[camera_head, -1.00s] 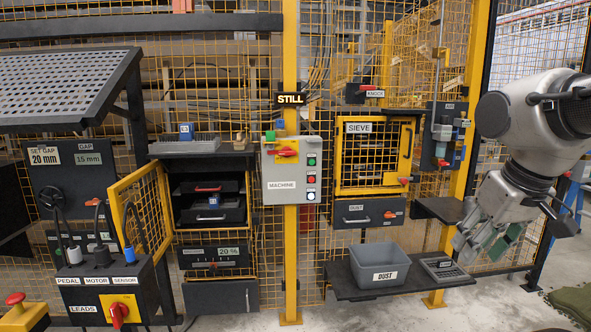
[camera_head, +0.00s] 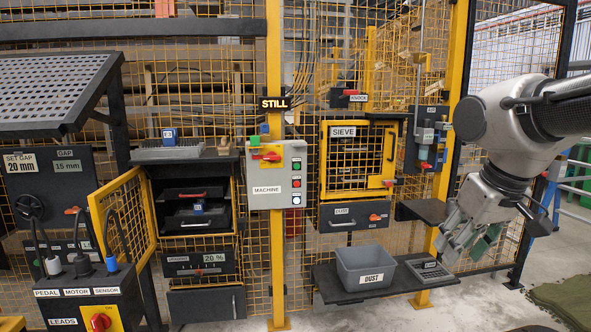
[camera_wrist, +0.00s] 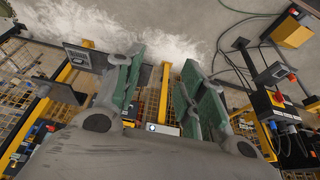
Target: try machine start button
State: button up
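The grey machine box (camera_head: 276,174), labelled MACHINE, is fixed to the yellow post in the middle of the head view. It has a red rotary handle on a yellow plate (camera_head: 271,154) and a column of buttons: a green button (camera_head: 297,166), a red button (camera_head: 297,183) and a white one (camera_head: 297,199) at the bottom. A sign above reads STILL (camera_head: 274,103). My gripper (camera_head: 462,238) hangs at the right, well apart from the box. In the wrist view my gripper (camera_wrist: 165,95) has its green-padded fingers spread, with nothing between them.
The sieve cabinet (camera_head: 357,194) and grey dust bin (camera_head: 366,268) on a black shelf stand between the box and my arm. An open yellow mesh door (camera_head: 124,217) and the leads box (camera_head: 88,300) are at the left.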

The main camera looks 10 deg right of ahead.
grip_shut()
dwell(1.4)
